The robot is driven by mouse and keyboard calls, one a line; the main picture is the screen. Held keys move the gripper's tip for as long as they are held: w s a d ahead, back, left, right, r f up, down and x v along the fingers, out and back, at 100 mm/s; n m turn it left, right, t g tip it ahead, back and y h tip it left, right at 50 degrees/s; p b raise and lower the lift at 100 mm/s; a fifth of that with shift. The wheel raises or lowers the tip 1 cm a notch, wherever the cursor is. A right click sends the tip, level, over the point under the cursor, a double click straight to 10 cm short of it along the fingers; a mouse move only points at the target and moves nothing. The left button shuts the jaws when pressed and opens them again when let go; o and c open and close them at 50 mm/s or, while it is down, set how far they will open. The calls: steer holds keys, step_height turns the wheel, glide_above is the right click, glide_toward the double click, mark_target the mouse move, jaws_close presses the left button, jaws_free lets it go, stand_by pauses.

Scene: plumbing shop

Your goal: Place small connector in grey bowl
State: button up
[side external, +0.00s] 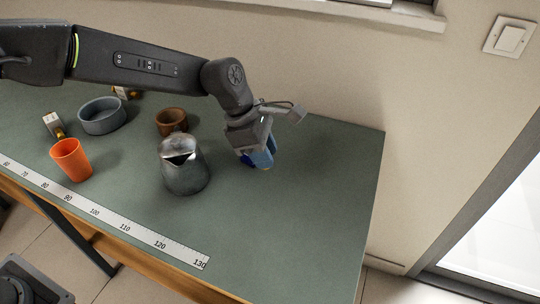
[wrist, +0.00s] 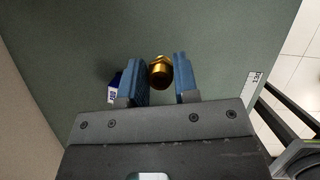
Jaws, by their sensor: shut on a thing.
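The small connector (wrist: 160,72) is brass-coloured and sits between the blue fingers of my gripper (wrist: 161,80) in the wrist view. My gripper is shut on it. In the side view my gripper (side external: 263,158) points down over the right part of the table, with a bit of brass at its tips. I cannot tell whether the connector touches the table. The grey bowl (side external: 84,124) stands at the back left of the table, well to the left of my gripper, and looks empty.
A metal pitcher (side external: 184,174) stands between my gripper and the bowl's side, with a brown bowl (side external: 171,121) behind it. An orange cup (side external: 72,161) stands front left. A blue-and-white item (wrist: 114,87) lies beside my gripper. A ruler strip (side external: 138,232) runs along the front edge.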

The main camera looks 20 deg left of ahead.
mark_target(96, 103)
steer(key=w+a+r+n+t, duration=0.15)
steer(key=w+a, duration=0.25)
steer(key=a, duration=0.6)
steer(key=w+a+n, duration=0.2)
steer(key=w+a, duration=0.3)
steer(key=a, duration=0.5)
steer(key=w+a+n, duration=0.2)
steer(key=w+a, duration=0.2)
steer(key=a, duration=0.6)
steer(key=s+a+r+n+t+y, duration=0.1)
steer(key=s+a+n, duration=0.15)
steer(key=a, duration=1.25)
steer(key=s+a+r+n+y, duration=0.1)
steer(key=s+a+n, duration=0.15)
steer(key=a, duration=1.35)
steer(key=shift+m, duration=0.35)
steer(key=shift+s+d+f, duration=0.1)
steer(key=shift+s+f, duration=0.05)
steer(key=shift+f, duration=1.7)
steer(key=shift+s+d+f, duration=0.1)
steer(key=shift+f, duration=1.7)
steer(key=shift+s+f, duration=0.15)
steer(key=shift+f, duration=1.7)
steer(key=o, duration=1)
